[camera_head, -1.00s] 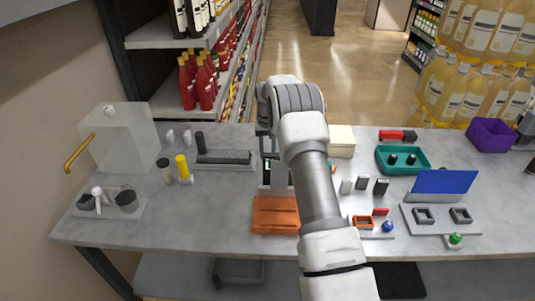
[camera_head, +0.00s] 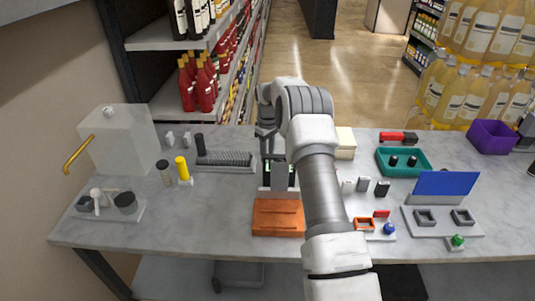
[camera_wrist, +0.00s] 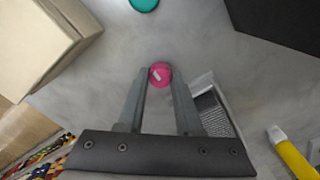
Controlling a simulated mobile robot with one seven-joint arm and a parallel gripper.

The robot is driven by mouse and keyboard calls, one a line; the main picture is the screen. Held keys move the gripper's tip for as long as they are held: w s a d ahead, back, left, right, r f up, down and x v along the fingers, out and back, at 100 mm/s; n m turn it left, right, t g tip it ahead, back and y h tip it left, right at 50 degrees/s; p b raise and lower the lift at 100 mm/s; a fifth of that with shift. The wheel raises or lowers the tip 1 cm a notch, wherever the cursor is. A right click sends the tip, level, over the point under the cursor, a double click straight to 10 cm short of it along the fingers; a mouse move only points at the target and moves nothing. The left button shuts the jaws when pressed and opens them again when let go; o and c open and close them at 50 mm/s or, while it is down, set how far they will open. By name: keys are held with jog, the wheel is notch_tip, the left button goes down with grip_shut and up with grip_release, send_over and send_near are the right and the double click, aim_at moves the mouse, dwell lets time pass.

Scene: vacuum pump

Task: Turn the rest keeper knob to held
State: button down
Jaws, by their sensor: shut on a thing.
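A small round magenta knob (camera_wrist: 160,75) with a pale mark on top sits between the fingertips of my gripper (camera_wrist: 158,72) in the wrist view. The fingers are shut on it from both sides. The pale mark runs slightly slanted; no label for a held position can be read. In the head view my gripper (camera_head: 268,150) points down behind the orange block, and the knob is hidden there.
An orange block (camera_head: 278,218) stands in front of my gripper. A ribbed grey part (camera_head: 226,160) and a yellow cylinder (camera_head: 183,169) stand to the left. A cream box (camera_head: 345,142) and a teal tray (camera_head: 403,162) are to the right.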

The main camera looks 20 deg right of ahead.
jog(key=shift+n, duration=0.3)
jog(key=c, duration=0.6)
grip_release()
jog(key=shift+r, duration=0.1)
jog(key=shift+r+p, duration=0.65)
jog(key=shift+r, duration=8)
